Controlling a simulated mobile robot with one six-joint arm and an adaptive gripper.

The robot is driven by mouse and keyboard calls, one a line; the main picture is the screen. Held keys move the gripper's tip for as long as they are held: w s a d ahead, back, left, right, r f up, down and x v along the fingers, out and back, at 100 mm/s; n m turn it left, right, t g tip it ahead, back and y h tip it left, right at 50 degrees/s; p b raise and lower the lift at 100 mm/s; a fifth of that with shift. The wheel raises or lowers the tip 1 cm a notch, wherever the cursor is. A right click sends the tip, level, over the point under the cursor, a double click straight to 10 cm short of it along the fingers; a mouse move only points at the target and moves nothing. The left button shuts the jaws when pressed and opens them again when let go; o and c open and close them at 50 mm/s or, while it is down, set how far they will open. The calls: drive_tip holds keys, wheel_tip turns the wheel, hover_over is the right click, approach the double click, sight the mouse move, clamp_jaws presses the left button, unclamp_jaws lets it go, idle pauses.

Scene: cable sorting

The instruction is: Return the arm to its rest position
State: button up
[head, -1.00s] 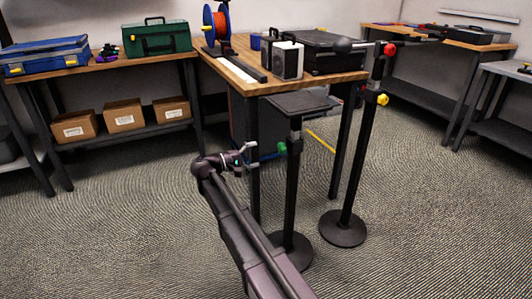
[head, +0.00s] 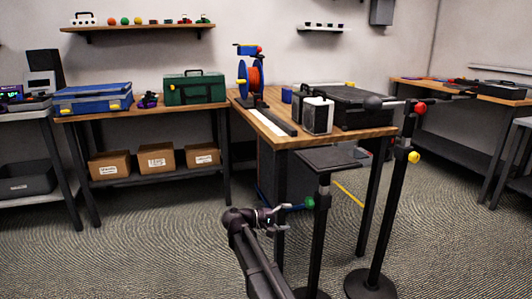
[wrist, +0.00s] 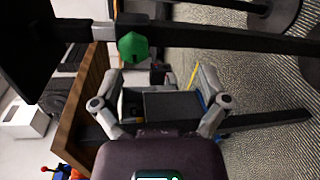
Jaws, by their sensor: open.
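My gripper (head: 286,208) is at the end of my arm, low in the middle of the head view. It is open and empty. In the wrist view its two fingers (wrist: 160,82) are spread apart with nothing held between them. A black stand with a flat top (head: 328,159) is just to its right in the head view. The stand's green knob (head: 309,203) is close to the fingertips in the picture; I cannot tell whether they touch. The knob also shows above the fingers in the wrist view (wrist: 133,46).
A wooden workbench (head: 292,139) with a cable reel (head: 250,78) and a black case (head: 352,106) stands behind the stand. A second stand (head: 391,215) with red and yellow knobs is at the right. Open floor (head: 150,255) lies to the left of my arm.

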drive_tip(key=s+d+f+m+g+y+p, duration=0.25)
drive_tip(key=s+d+f+y, duration=0.2)
drive_tip(key=s, duration=0.35)
drive_tip(key=s+d+f+m+g+y+p, duration=0.1)
drive_tip(key=s+d+f+g+y+p, duration=0.2)
drive_tip(key=s+d+y, duration=0.45)
drive_tip(key=s+a+m+t+y+p, duration=0.1)
drive_tip(key=s+a+m+y+p, duration=0.2)
drive_tip(key=s, duration=0.6)
wheel_tip(320, 180, up, 38)
drive_tip(key=n+p, duration=0.1)
drive_tip(key=p, duration=3.6)
drive_tip(key=shift+w+y, duration=0.3)
